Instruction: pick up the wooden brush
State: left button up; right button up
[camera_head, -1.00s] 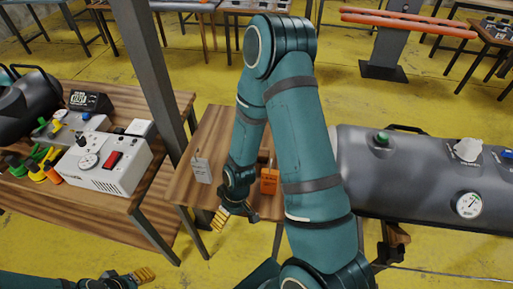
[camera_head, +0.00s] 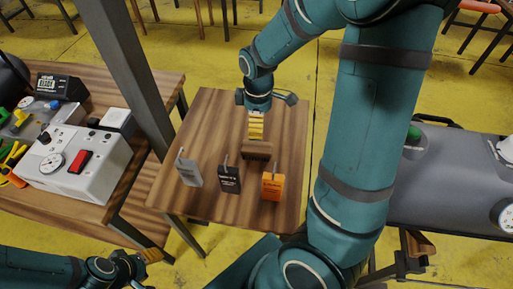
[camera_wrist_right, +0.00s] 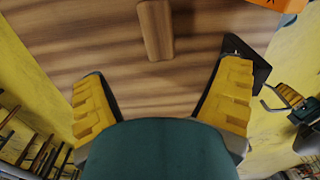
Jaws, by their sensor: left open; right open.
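The wooden brush (camera_head: 257,151) is a small brown block on the small wooden table (camera_head: 213,127). It also shows in the right wrist view (camera_wrist_right: 156,30), beyond the fingertips. My right gripper (camera_head: 257,138) points down over the table, just behind the brush. In the right wrist view my right gripper (camera_wrist_right: 165,75) has its yellow fingers spread, with nothing between them. Contact with the brush cannot be told from the head view. My left gripper (camera_head: 150,256) is open and empty at the lower left, away from the table.
A grey tag (camera_head: 189,172), a black tag (camera_head: 229,179) and an orange tag (camera_head: 271,186) stand along the table's front. A white device (camera_head: 78,160) sits on the left table. A dark post (camera_head: 125,75) rises between the tables. A grey tank (camera_head: 440,185) is at right.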

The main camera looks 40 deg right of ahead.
aim_at(257, 146)
notch_tip(257, 146, down, 10)
jog(key=b, duration=0.3)
jog(key=shift+r, duration=0.15)
jog(key=f, duration=0.1)
jog(key=f+b, duration=0.1)
jog(key=f, duration=0.1)
jog(key=f+b, duration=0.1)
jog(key=f, duration=0.1)
jog(key=shift+w, duration=0.25)
jog(key=c, duration=1.3)
